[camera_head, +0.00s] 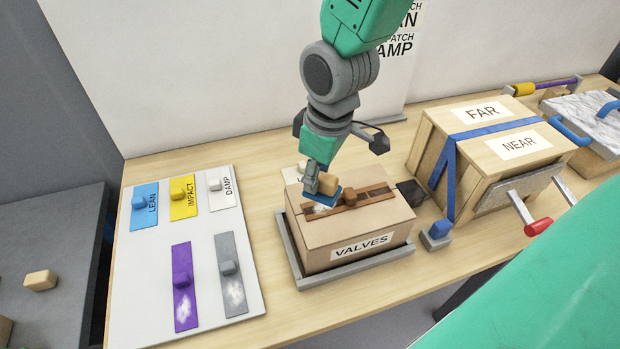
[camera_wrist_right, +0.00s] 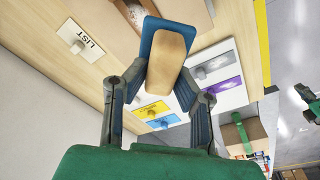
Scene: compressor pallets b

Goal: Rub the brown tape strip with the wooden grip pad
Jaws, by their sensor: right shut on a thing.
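My right gripper (camera_head: 322,184) comes down from above over the cardboard VALVES box (camera_head: 318,236). It is shut on the wooden grip pad (camera_head: 328,183), a tan block with a blue base. The pad also shows between the fingers in the right wrist view (camera_wrist_right: 167,60). The brown tape strip (camera_head: 376,193) runs across the box top, with a small brown block (camera_head: 350,197) on it. A white smudge shows on the strip's left part, just below the pad. The pad is at or just above the strip; I cannot tell whether they touch. My left gripper is out of view.
The box sits in a grey tray (camera_head: 292,256). Left of it, a white board (camera_head: 150,290) carries coloured strips with small blocks. A wooden FAR/NEAR crate (camera_head: 430,150) with a blue strap stands to the right. A black part (camera_head: 409,193) lies between box and crate.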

